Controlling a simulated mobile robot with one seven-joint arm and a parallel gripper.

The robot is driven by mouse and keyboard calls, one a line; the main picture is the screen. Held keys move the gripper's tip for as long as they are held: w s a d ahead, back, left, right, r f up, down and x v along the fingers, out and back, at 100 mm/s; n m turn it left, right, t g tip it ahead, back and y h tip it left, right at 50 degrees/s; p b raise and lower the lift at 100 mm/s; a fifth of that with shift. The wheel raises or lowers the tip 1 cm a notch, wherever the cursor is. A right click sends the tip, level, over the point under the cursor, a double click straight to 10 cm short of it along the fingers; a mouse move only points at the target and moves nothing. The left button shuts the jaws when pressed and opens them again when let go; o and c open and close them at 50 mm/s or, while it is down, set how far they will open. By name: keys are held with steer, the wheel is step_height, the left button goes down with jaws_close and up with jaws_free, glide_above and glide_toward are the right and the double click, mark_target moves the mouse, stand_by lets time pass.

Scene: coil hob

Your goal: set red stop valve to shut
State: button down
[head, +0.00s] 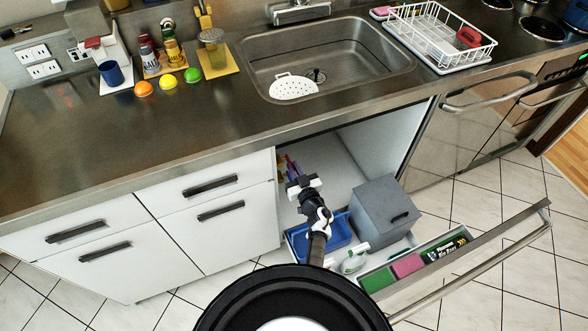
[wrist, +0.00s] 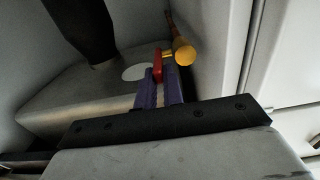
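The red stop valve's handle (wrist: 158,68) shows in the wrist view as a narrow red piece, with a yellow fitting beside it. In the wrist view the two purple fingers of my gripper (wrist: 164,90) reach up to the red piece, one on each side of its lower end. The gap between them is narrow, and I cannot tell whether they press on it. In the head view my gripper (head: 290,166) is inside the open cabinet under the sink, near its left wall. The valve's body and angle are mostly hidden there.
A yellow rounded knob (wrist: 184,52) sits close by on the right. A dark pipe (wrist: 85,30) hangs at upper left. The pulled-out drawer below holds a blue bin (head: 338,236), a grey box (head: 382,212) and sponges (head: 407,265). The cabinet's middle looks free.

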mark_target(287, 156)
steer(key=shift+r+g, duration=0.15)
steer(key=shift+g, duration=0.15)
steer(key=shift+w+a+r+g+h, duration=0.1)
steer(key=shift+w+r+g+h, duration=0.1)
steer(key=shift+r+g+h, duration=0.5)
steer(key=shift+w+a+r+g+h, duration=0.1)
steer(key=shift+w+r+g+h, duration=0.2)
steer(key=shift+g, duration=0.7)
steer(key=shift+w+a+r+g+h, duration=0.1)
steer(key=shift+w+r+g+h, duration=0.15)
steer(key=shift+g, duration=0.4)
steer(key=shift+w+a+r+g+h, duration=0.1)
steer(key=shift+w+r+g+h, duration=0.2)
steer(key=shift+g, duration=0.4)
steer(key=shift+w+a+r+g+h, duration=0.15)
steer(key=shift+r+g, duration=0.2)
steer(key=shift+g, duration=0.3)
steer(key=shift+s+d, duration=0.1)
steer(key=c, duration=1.5)
jaws_free()
steer(key=b+v, duration=0.1)
steer(key=v, duration=1.3)
steer(key=shift+w+r, duration=0.1)
steer(key=shift+w, duration=0.1)
